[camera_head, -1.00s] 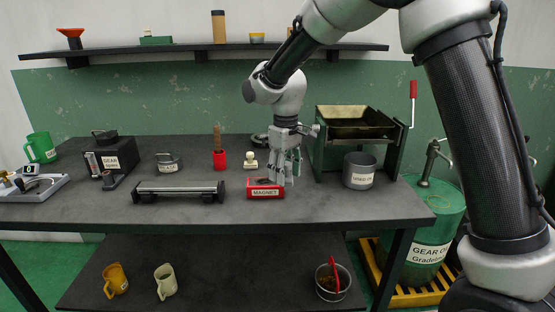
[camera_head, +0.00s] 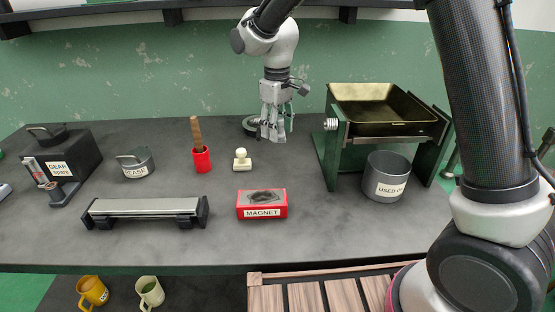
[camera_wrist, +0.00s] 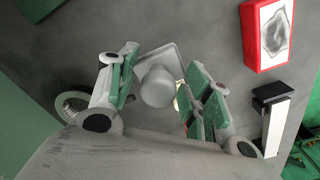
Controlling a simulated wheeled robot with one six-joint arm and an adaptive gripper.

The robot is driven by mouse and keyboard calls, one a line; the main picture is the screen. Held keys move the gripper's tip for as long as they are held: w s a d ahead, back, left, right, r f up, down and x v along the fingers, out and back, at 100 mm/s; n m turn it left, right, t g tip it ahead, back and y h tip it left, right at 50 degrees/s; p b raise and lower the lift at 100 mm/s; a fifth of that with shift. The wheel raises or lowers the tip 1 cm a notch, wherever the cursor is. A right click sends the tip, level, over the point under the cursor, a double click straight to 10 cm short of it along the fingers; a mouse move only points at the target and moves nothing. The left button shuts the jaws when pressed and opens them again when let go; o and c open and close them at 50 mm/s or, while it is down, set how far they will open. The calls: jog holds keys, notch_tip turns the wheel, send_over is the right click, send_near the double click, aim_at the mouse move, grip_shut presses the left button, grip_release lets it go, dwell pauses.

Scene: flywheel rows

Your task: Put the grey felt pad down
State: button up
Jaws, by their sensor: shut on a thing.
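The grey felt pad (camera_wrist: 174,57) shows in the wrist view as a pale grey square plate with a round grip on it. My gripper (camera_wrist: 158,95) is shut on it, with a green-lined finger on each side of the round grip. In the head view my gripper (camera_head: 273,132) hangs over the back of the dark table (camera_head: 330,235), between the cream knobbed piece and the green stand. The pad is hard to make out there among the fingers. I cannot tell how high it is above the table.
The cream knobbed piece (camera_head: 242,160) stands left of my gripper, a dark ring-shaped item (camera_head: 250,126) behind it. A red magnet box (camera_head: 262,204) lies nearer me. The green stand (camera_head: 330,160) with its brass tray and a grey used-item pot (camera_head: 386,178) are right. Bare tabletop lies around the magnet box.

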aim_at(277, 166)
notch_tip(277, 166, down, 10)
jog(key=shift+r, duration=0.1)
dwell(0.4)
jog(key=o, duration=1)
notch_tip(277, 166, up, 12)
jog(key=shift+r, duration=0.1)
